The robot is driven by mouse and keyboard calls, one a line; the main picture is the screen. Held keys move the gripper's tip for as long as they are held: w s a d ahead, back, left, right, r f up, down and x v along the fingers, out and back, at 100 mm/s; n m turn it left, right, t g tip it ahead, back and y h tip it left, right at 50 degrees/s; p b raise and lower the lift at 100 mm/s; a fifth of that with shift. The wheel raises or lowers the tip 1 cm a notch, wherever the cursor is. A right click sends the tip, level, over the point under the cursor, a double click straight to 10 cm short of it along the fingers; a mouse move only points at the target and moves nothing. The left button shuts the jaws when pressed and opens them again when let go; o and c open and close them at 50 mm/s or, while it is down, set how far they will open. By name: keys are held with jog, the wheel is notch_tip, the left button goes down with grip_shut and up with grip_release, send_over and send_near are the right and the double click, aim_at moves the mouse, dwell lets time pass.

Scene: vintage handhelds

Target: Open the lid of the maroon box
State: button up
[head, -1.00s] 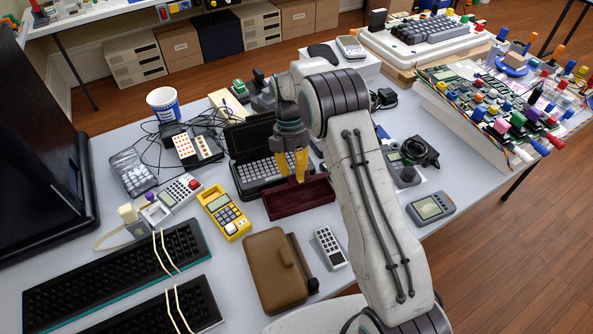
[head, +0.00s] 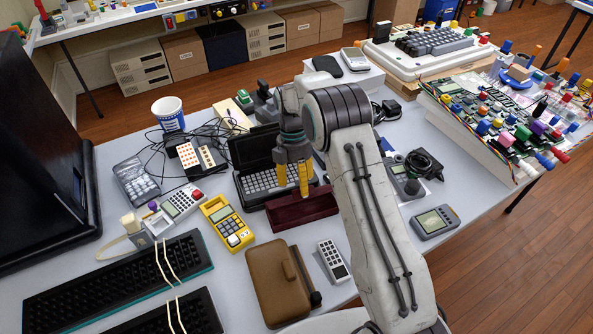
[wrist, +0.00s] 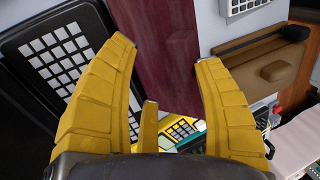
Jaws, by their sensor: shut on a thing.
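The maroon box (head: 300,209) is a long, low, dark red box on the grey table, in the middle of the head view. My gripper (head: 293,186) has yellow fingers and points down at the box's far side. In the wrist view, a dark red face of the box (wrist: 165,50) fills the space between the tips of my gripper (wrist: 168,55). The fingers are apart, shut on the box; the exact contact is hard to see. I cannot tell lid from body, or how far the lid is raised.
A black handheld with a keyboard (head: 262,180) stands open just behind the box. A grey handheld (head: 435,222) lies right, beyond my arm.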

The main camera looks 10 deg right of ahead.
jog(key=w+r+p, duration=0.5)
jog(key=r+p, duration=0.1)
jog(key=p, duration=0.2)
jog(key=shift+w+a, duration=0.2)
jog(key=shift+a, duration=0.25)
dwell(0.4)
jog(key=shift+r, duration=0.2)
notch_tip(320, 180, up, 10)
dwell(0.8)
jog(key=shift+f, duration=0.1)
